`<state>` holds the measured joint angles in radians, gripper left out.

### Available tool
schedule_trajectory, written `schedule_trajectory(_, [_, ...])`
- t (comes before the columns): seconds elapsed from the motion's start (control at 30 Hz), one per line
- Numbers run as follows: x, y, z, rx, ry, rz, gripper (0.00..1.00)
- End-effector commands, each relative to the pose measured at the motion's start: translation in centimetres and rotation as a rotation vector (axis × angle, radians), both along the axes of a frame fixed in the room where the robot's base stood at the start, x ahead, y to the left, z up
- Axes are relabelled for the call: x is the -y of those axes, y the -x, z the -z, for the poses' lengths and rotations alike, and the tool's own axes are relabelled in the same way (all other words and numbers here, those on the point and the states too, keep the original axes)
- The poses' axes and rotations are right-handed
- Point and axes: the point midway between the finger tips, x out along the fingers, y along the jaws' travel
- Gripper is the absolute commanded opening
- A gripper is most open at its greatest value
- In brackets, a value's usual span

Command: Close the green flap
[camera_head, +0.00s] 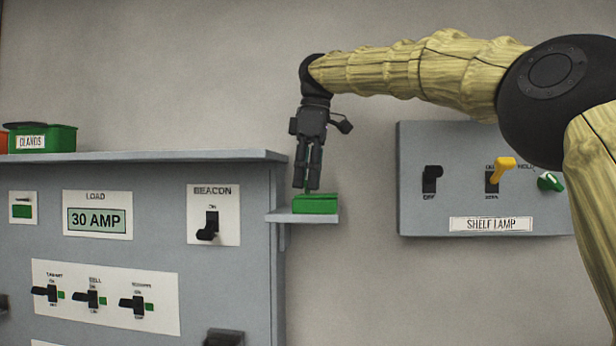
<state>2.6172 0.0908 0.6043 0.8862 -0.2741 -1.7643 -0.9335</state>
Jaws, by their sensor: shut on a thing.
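A small green box with a green flap (316,198) on top sits on a small grey shelf bracket (302,217) at the right side of the grey cabinet. The flap looks flat or nearly flat over the box; its exact angle is too small to tell. My gripper (307,184) points straight down at the left part of the flap. Its dark fingers are shut on a thin green part that stands up from the flap. The fingertips partly hide that part.
The grey cabinet (150,245) fills the left, with a black BEACON switch (208,226) near the shelf. A green bin (45,138) stands on its top. A grey wall panel (415,185) with several switches is at the right. The wall between is bare.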

Motion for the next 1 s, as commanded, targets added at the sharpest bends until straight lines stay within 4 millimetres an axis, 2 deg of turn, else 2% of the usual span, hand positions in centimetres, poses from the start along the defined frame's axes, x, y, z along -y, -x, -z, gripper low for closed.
schedule_trajectory(0.23, [0.0,0.0,0.3,-0.005,0.002,0.0,0.0])
schedule_trajectory(0.27, [0.0,0.0,0.3,-0.005,0.002,0.0,0.25])
schedule_trajectory(0.37, [0.0,0.0,0.3,-0.005,0.002,0.0,0.43])
schedule_trajectory(0.77, [0.1,0.0,-0.1,-0.002,0.001,0.001,0.43])
schedule_trajectory(1.0, [0.2,0.0,-2.5,-0.001,0.001,0.0,0.43])
